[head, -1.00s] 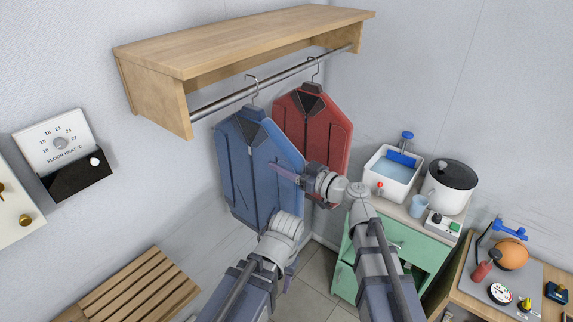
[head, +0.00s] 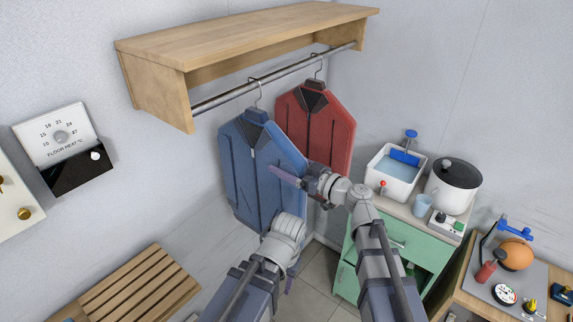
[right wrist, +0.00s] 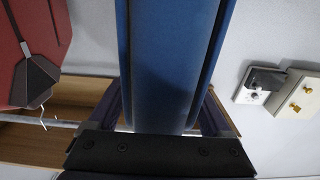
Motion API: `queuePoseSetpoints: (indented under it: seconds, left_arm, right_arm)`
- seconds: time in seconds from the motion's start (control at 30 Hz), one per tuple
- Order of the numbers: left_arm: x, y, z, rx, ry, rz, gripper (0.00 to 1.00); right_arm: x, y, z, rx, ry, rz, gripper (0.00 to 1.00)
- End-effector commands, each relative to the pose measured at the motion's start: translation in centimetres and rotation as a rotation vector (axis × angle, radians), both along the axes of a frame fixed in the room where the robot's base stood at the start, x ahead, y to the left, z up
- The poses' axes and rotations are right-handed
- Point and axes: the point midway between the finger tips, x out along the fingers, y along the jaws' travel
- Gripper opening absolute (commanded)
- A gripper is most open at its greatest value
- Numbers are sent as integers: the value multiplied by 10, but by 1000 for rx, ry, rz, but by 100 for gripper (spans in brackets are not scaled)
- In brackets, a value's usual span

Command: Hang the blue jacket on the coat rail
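The blue jacket (head: 250,165) hangs upright from the coat rail (head: 226,98); in the head view its wire hook appears to be over the bar. My right gripper (head: 285,175) is at the jacket's right edge, one finger across its front. In the right wrist view the blue jacket (right wrist: 165,60) stands edge-on between the spread fingers, with slivers of light beside it near the palm. The fingers look open around it; the jacket partly hides their tips. My left gripper is mostly hidden behind its own wrist, below the jacket; only a bit of finger (head: 290,279) shows.
A red jacket (head: 318,125) hangs close behind, to the right of the blue one. A wooden shelf (head: 240,45) overhangs the rail. A slatted bench (head: 140,290) is at lower left, and a green cabinet with a white basin (head: 392,178) stands at right.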

Motion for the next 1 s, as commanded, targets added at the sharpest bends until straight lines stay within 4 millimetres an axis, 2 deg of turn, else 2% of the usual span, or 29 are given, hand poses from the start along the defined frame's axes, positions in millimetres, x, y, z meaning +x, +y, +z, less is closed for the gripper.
queuePoseSetpoints:
  seconds: [0.33, 0.73, 1.0]
  left_arm:
    - [0, 0, 0, 0, 0, 0, 50]
    - [0, 0, 0, 0, 0, 0, 50]
    - [0, 0, 0, 0, 0, 0, 50]
  right_arm:
    - [-2, -3, -1, -2, 0, -1, 90]
    - [-35, -52, -1, -1, 1, -3, 90]
    - [-43, -65, -1, -1, 1, -1, 90]
